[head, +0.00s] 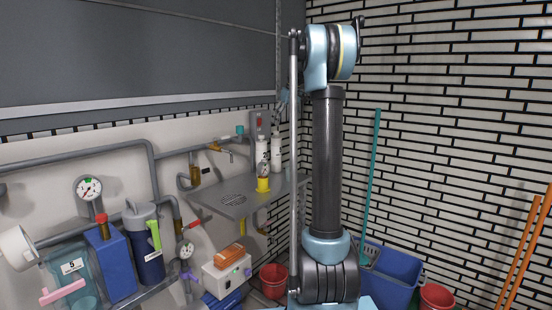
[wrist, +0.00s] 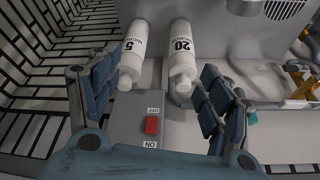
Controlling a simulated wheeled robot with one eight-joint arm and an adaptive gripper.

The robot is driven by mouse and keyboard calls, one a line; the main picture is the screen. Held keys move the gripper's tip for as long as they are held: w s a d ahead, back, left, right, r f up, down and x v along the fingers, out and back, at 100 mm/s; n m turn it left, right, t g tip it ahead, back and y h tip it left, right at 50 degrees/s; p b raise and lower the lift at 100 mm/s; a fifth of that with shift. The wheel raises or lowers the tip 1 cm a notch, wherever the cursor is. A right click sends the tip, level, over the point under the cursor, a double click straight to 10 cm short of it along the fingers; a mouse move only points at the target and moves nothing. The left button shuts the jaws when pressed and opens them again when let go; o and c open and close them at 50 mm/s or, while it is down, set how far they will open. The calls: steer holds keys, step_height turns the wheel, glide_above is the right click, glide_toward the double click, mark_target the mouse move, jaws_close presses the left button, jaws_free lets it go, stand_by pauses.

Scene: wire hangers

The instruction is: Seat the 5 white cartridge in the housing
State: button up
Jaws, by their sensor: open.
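The white cartridge marked 5 (wrist: 133,52) stands beside a second white cartridge marked 20 (wrist: 182,58) in the wrist view. In the head view the 5 cartridge (head: 276,153) appears to be the right one on the grey shelf, though its label is unreadable. My gripper (wrist: 157,78) is open, its blue fingers on either side of the pair, the left one close to the 5 cartridge. It holds nothing, and contact cannot be told. In the head view it is small (head: 286,97), above the cartridges. A clear housing labelled 5 (head: 78,282) stands at lower left.
A switch box with a red switch (wrist: 152,125) is close by the cartridges. Pipes (head: 80,152), a blue housing (head: 110,265) and a dark canister (head: 147,262) crowd the left. Brick wall closes the right.

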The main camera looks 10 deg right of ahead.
glide_toward(278, 138)
step_height(278, 138, up, 2)
steer(key=s, duration=0.2)
steer(key=w+n, duration=0.1)
steer(key=x, duration=1.1)
steer(key=shift+w+d+f, duration=0.15)
steer(key=shift+w+d, duration=0.1)
steer(key=shift+s+x, duration=0.1)
steer(key=shift+x, duration=1.35)
steer(key=shift+s+x, duration=0.15)
steer(key=shift+x, duration=1.3)
steer(key=shift+a, duration=0.1)
steer(key=shift+c, duration=0.2)
steer(key=c, duration=1.2)
